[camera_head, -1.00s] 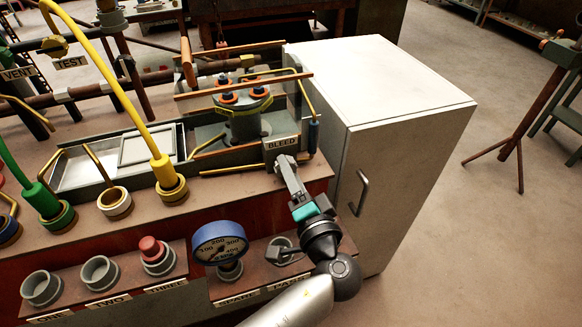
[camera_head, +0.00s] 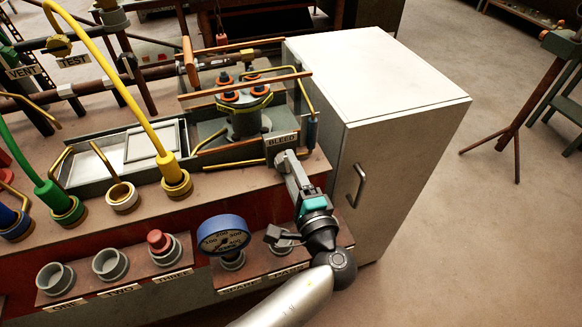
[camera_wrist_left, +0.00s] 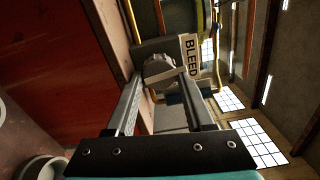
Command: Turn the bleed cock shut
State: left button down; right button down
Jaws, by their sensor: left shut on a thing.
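The bleed cock shows in the left wrist view as a grey round knob (camera_wrist_left: 160,68) beside a white BLEED label (camera_wrist_left: 190,55). My left gripper (camera_wrist_left: 162,82) has one finger on each side of the knob and is shut on it. In the head view my left gripper (camera_head: 284,157) reaches up from below to the bench's right end, just under the BLEED label (camera_head: 282,139). There the gripper hides the knob. My right gripper is in neither view.
A white cabinet (camera_head: 405,75) stands close to the right of my left arm. A blue-rimmed gauge (camera_head: 222,235) and a red-capped socket (camera_head: 160,240) are to its left. A yellow hose (camera_head: 120,85) arches over the bench.

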pick_arm(q)
jog(key=shift+r, duration=0.15)
jog(key=shift+c, duration=1.4)
grip_release()
jog(key=shift+f, duration=0.2)
